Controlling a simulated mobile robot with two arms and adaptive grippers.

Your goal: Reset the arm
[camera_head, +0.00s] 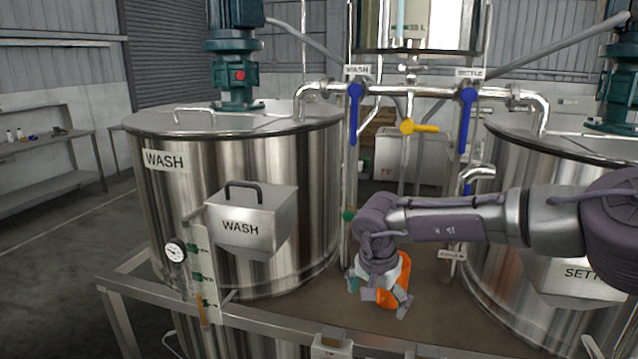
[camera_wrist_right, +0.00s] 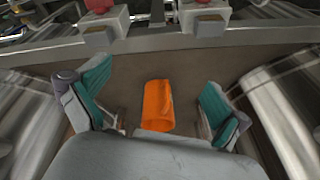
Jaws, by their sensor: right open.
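My right arm comes in from the right in the head view, and its right gripper (camera_head: 380,292) points down over the brown bench top between the two steel tanks. The gripper is open. An orange object (camera_head: 403,270), cylinder-like, is partly hidden behind it. In the right wrist view the orange object (camera_wrist_right: 157,104) appears between the two spread teal-padded fingers, with visible space on both sides. I cannot tell how far above it the gripper is. My left gripper is in neither view.
The WASH tank (camera_head: 170,215) stands left and the SETTLE tank (camera_head: 510,275) right, close to my arm. Overhead pipes carry blue valve handles (camera_head: 355,112) and a yellow one (camera_head: 418,128). Box-like units with red parts (camera_wrist_right: 103,20) line the bench edge. A shelf (camera_head: 45,180) stands far left.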

